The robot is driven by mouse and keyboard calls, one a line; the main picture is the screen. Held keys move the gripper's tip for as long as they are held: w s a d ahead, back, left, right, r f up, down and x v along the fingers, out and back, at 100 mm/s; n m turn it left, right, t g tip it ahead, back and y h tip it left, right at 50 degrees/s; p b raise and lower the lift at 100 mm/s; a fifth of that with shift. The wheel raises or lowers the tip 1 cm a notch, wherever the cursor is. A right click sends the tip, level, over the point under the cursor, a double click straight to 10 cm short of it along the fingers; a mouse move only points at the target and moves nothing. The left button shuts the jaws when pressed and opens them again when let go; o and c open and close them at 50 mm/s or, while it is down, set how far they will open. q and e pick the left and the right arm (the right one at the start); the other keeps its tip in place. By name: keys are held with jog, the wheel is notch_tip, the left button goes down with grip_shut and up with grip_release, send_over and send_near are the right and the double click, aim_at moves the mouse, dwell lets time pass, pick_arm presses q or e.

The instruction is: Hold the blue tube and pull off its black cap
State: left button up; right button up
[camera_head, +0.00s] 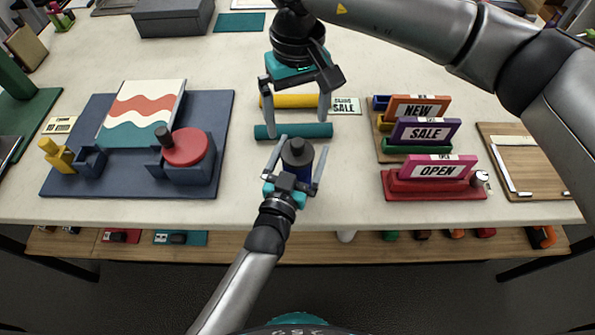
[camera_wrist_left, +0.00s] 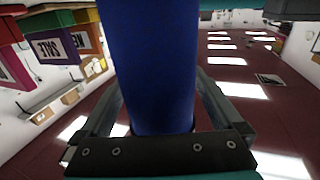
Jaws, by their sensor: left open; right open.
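The blue tube (camera_head: 304,171) stands upright near the front middle of the table, with its black cap (camera_head: 297,150) on top. My left gripper (camera_head: 303,143) is open, with one finger on each side of the tube. In the left wrist view the blue tube (camera_wrist_left: 153,65) fills the space between the open fingers, and its cap is out of sight. My right gripper (camera_head: 298,121) is open and empty, pointing down just beyond the cap, over a teal cylinder (camera_head: 313,131) and a yellow cylinder (camera_head: 297,101).
A dark blue board (camera_head: 222,125) with a striped panel and a red disc lies at the left. Stacked signs, including a purple SALE sign (camera_head: 426,131) and a pink OPEN sign (camera_head: 437,168), stand at the right. The table's front edge lies close below the tube.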

pick_arm(q)
grip_shut()
dwell(0.8)
